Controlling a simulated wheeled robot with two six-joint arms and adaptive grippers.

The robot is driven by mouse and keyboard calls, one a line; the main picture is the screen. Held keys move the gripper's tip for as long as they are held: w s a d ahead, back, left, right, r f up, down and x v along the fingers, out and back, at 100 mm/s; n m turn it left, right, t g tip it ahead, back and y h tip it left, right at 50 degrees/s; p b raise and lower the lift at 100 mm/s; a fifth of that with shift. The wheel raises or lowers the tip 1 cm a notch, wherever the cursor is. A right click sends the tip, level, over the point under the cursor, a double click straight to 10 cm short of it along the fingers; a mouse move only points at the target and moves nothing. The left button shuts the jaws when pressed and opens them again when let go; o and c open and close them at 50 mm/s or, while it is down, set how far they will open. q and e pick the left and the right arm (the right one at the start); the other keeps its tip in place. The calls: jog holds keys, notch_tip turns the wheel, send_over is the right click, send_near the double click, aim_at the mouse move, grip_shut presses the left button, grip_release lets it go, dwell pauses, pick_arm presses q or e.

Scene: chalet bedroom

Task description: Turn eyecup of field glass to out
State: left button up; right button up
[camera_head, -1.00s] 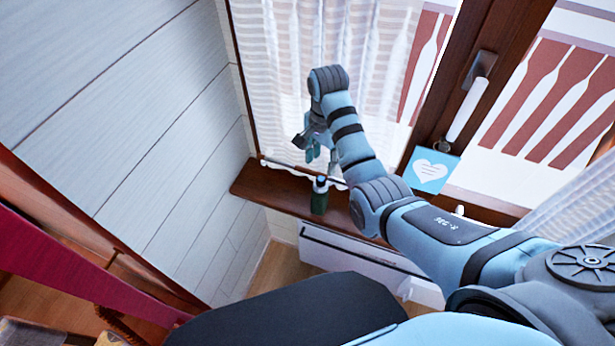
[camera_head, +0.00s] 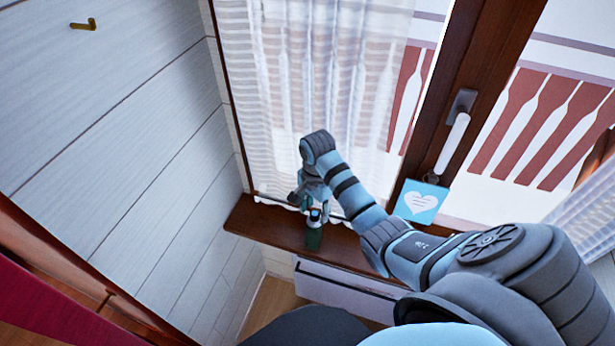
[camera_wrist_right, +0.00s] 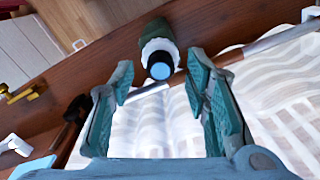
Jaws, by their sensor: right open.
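The field glass (camera_head: 314,236) is a small dark green tube standing on the brown window sill. Its end has a pale ring, the eyecup (camera_head: 315,214), around a blue lens. In the right wrist view the field glass (camera_wrist_right: 158,30) is at the top middle, with the pale eyecup (camera_wrist_right: 150,50) and blue lens facing the camera. My right gripper (camera_head: 312,198) is just above the eyecup in the head view. In the right wrist view its two fingers (camera_wrist_right: 160,78) are spread, empty, with the eyecup just beyond the tips. My left gripper is not in view.
The wooden sill (camera_head: 262,222) runs below a white curtain (camera_head: 300,90) and window. A curtain rod (camera_wrist_right: 270,40) crosses close to the field glass. A blue heart card (camera_head: 420,201) hangs by the window handle (camera_head: 453,143). A pale plank wall is on the left.

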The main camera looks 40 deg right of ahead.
jog(key=shift+f, duration=0.7)
grip_shut()
